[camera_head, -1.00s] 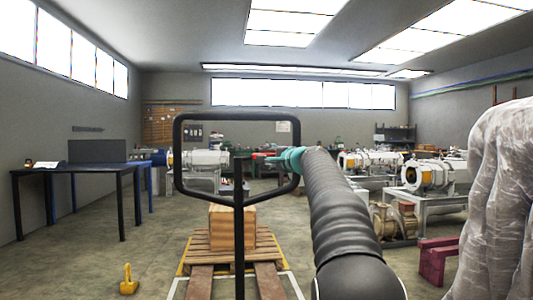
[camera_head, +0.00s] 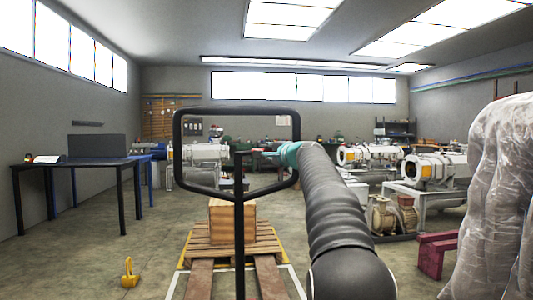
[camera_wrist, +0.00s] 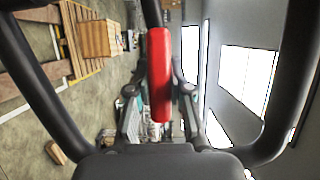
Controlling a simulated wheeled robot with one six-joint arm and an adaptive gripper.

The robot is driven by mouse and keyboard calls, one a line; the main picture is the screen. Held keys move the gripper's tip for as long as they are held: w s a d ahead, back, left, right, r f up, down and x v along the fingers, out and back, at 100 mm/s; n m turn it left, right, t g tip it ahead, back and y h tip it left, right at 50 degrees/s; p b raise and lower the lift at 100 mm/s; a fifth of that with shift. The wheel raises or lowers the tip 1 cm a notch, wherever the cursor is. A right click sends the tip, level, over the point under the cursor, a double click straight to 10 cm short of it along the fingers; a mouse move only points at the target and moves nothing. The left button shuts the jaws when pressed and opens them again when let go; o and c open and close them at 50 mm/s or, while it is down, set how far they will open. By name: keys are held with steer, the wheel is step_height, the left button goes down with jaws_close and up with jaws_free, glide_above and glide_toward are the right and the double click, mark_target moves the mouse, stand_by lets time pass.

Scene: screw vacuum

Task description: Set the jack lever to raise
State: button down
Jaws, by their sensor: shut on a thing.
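The jack's black loop handle (camera_head: 236,110) stands upright in the head view, on a dark post (camera_head: 239,235). In the wrist view its bars (camera_wrist: 287,80) frame the picture on both sides. The red lever (camera_wrist: 158,72) sits inside the loop, between the two fingers of my gripper (camera_wrist: 159,112). My gripper (camera_head: 266,153) is shut on the lever. In the head view it reaches into the loop from the right, and only a little red shows there. My dark arm hides what lies behind it.
A wooden crate (camera_head: 218,222) stands on a pallet (camera_head: 202,252) behind the handle. A yellow hook-like object (camera_head: 128,272) is on the floor at left. A dark table (camera_head: 100,164) stands further left. A plastic-wrapped load (camera_head: 500,200) and dark red blocks (camera_head: 436,255) are at right.

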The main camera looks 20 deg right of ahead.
step_height(320, 180, down, 2)
steer(key=m+b, duration=0.1)
steer(key=b, duration=0.2)
steer(key=shift+f+m+t+b, duration=0.15)
steer(key=shift+m+t+b, duration=0.15)
steer(key=shift+m, duration=0.1)
steer(key=shift+f+m+t+b, duration=0.4)
steer(key=shift+m+b, duration=0.5)
steer(key=shift+b, duration=0.15)
steer(key=c, duration=1)
jaws_free()
steer(key=shift+c, duration=0.2)
steer(key=shift+r, duration=0.1)
steer(key=s+d+f, duration=0.1)
steer(key=s, duration=1.1)
steer(key=shift+f, duration=0.3)
